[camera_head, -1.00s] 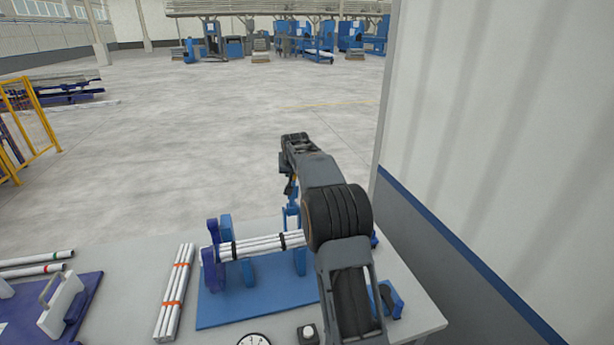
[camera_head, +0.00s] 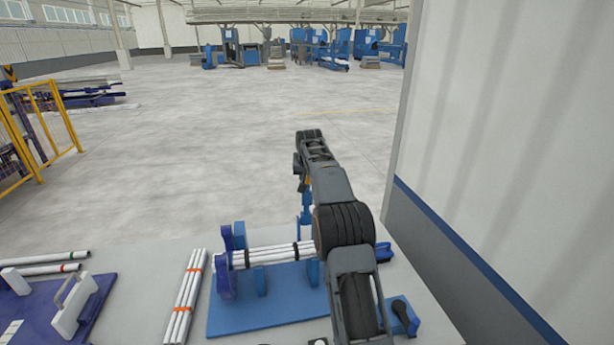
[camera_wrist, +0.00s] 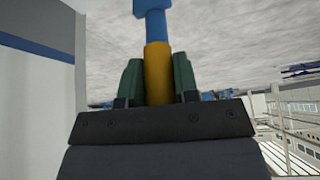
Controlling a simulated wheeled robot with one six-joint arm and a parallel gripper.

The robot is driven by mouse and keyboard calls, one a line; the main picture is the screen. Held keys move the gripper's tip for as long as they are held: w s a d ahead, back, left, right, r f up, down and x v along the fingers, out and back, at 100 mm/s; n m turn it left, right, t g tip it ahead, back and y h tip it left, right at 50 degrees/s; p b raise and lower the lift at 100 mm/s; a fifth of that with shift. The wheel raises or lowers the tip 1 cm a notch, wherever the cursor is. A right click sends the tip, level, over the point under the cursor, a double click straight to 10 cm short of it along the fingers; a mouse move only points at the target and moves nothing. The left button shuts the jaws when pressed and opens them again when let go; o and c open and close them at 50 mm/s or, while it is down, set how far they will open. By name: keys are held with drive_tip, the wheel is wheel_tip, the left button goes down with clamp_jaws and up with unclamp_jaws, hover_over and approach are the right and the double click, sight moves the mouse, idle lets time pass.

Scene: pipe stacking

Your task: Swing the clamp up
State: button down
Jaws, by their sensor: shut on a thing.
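The clamp's blue arm (camera_head: 306,203) stands roughly upright at the back of the blue fixture (camera_head: 225,322), next to the white pipe bundle (camera_head: 270,255). In the wrist view its yellow grip (camera_wrist: 157,58) sits between the green fingers of my gripper (camera_wrist: 158,82), which are shut on it. The blue part (camera_wrist: 152,18) shows beyond the grip. In the head view my gripper (camera_head: 304,184) is at the top of the clamp arm, above the fixture. My arm hides the fixture's right part and the clamp's lower end is only partly visible.
A second pipe bundle with orange bands (camera_head: 184,300) lies left of the fixture. A purple tray (camera_head: 55,318) with white handled parts and loose pipes (camera_head: 50,258) are further left. A pale wall (camera_head: 510,130) stands close on the right. Open floor lies behind the table.

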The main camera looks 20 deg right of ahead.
drive_tip(key=c, duration=0.9)
unclamp_jaws()
drive_tip(key=shift+f, duration=0.1)
drive_tip(key=shift+o, duration=0.2)
drive_tip(key=b+v, duration=0.1)
drive_tip(key=v, duration=1.3)
drive_tip(key=shift+b, duration=0.4)
